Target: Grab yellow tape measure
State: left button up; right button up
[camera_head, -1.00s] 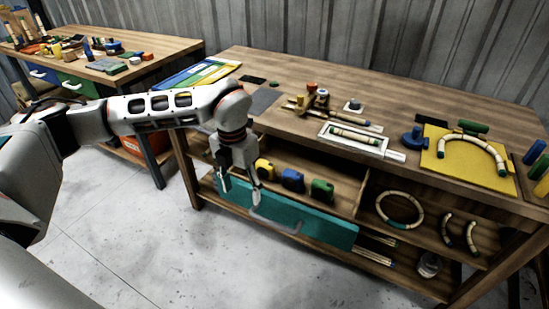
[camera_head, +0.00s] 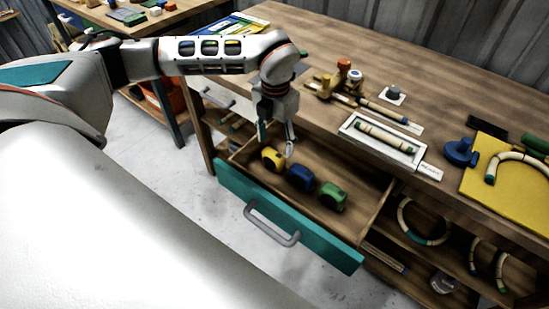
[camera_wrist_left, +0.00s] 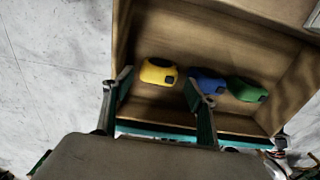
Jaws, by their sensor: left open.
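The yellow tape measure (camera_head: 272,158) lies in the open drawer (camera_head: 320,208), at the left end of a row of three. In the left wrist view the yellow tape measure (camera_wrist_left: 158,72) shows ahead of and between the two fingers. My left gripper (camera_head: 276,146) is open and points down just above and behind it. In the left wrist view my left gripper (camera_wrist_left: 160,88) holds nothing, and its right finger overlaps the near side of the blue tape measure in the picture. I cannot tell whether any finger touches a tape measure.
A blue tape measure (camera_head: 301,178) and a green tape measure (camera_head: 333,197) lie to the right in the drawer. The teal drawer front with its grey handle (camera_head: 272,226) juts out. The wooden workbench top (camera_head: 330,40) overhangs behind, holding a white tray (camera_head: 380,140) and a yellow board (camera_head: 505,190).

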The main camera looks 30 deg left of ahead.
aim_at(273, 152)
pick_arm(q)
jog(key=f, duration=0.2)
jog(key=s+f, duration=0.1)
jog(key=shift+a+f, duration=0.1)
jog(key=shift+f, duration=0.25)
jog(key=shift+w+f, duration=0.15)
jog(key=shift+f, duration=0.5)
jog(key=c, duration=1.1)
jog(key=shift+o, duration=0.2)
jog(key=shift+r, duration=0.2)
